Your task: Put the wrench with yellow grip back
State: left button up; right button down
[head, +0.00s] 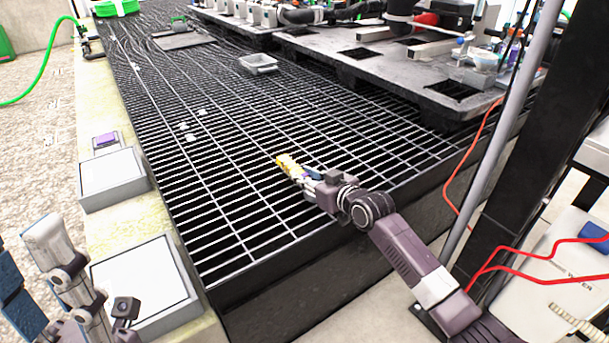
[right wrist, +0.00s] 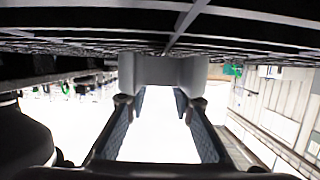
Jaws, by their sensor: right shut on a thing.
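A small yellow thing (head: 287,163), which looks like the yellow grip of the wrench, shows at the tip of my right gripper (head: 303,174) in the head view. The right gripper is shut on it, low over the dark metal grating (head: 230,190). The rest of the wrench is too small or hidden to make out. In the right wrist view a plain grey block (right wrist: 163,74) shows at the fingers (right wrist: 160,105); I cannot tell what it is. My left gripper (head: 60,255) is at the lower left of the head view, its fingers unclear.
A small grey tray (head: 258,62) sits on the grating farther back. A raised grey platform (head: 350,50) with equipment stands at the back right. A grey pole (head: 497,135) and red cables (head: 535,245) are at the right. The grating left of my right gripper is mostly clear.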

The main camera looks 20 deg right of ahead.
jog(key=shift+s+a+f, duration=0.1)
jog(key=shift+s+f, duration=0.15)
jog(key=shift+f, duration=0.75)
jog(key=c, duration=1.6)
grip_release()
jog(key=shift+f, duration=0.1)
jog(key=shift+s, duration=0.45)
jog(key=v, duration=0.3)
jog(key=r+v, duration=0.1)
jog(key=v, duration=0.3)
jog(key=r+v, duration=0.1)
jog(key=v, duration=0.3)
jog(key=shift+w+d+r, duration=0.2)
jog(key=shift+w+d, duration=0.05)
jog(key=shift+s, duration=0.1)
